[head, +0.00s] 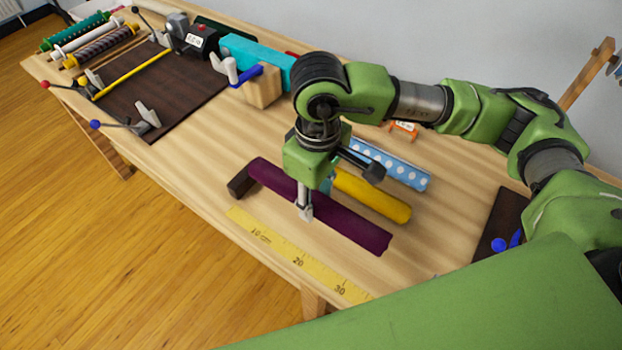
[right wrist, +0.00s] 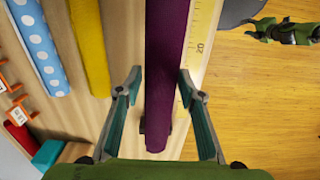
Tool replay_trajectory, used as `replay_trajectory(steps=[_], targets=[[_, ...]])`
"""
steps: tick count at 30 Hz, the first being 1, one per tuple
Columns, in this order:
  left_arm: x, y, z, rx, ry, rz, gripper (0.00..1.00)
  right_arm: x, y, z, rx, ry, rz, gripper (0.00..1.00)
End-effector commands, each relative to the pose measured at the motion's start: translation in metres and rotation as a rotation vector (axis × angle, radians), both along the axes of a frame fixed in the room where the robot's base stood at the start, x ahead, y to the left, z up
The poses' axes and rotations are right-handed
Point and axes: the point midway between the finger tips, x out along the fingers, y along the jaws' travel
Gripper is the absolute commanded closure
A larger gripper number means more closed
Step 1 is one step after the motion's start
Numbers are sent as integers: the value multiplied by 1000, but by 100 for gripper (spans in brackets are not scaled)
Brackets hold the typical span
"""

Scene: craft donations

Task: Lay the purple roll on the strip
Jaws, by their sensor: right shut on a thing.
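The purple roll (head: 347,224) lies slantwise near the front of the workbench, beside the yellow strip (head: 281,246). The strip is marked like a ruler, with 10 cm, 20 and 30. My right gripper (head: 325,192) points down over the roll's middle and is shut on it. In the right wrist view, the purple roll (right wrist: 166,60) runs between the two fingers, and part of the strip (right wrist: 203,30) shows to its right. I cannot tell whether the roll is lifted off the bench.
A dark block (head: 241,184) sits by the roll's left end. A yellow roll (head: 372,196) and a blue dotted roll (head: 397,167) lie behind. A dark board (head: 160,95) with a yellow bar, a teal box (head: 257,62) and several other rolls are farther left.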

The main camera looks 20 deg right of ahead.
Motion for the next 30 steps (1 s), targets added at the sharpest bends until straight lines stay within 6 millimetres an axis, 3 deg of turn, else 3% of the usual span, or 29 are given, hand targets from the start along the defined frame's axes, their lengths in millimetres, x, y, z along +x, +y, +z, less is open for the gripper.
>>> replay_trajectory(steps=[3, 6, 10, 18, 30], targets=[[-17, 1, -3, 2, 22, -2, 60, 0, 0, -10, 0, 2, 0, 85], [-20, 1, -5, 2, 27, -2, 60, -1, 0, -19, 0, 2, 0, 85], [-16, 0, -8, 1, 20, -3, 60, 0, 0, -31, 0, 2, -1, 85], [13, -2, -10, -3, -21, -3, 60, -1, 0, -55, 0, 3, -1, 85], [-2, -1, -37, -1, 1, -2, 60, 0, 0, -77, 1, -1, -1, 85]])
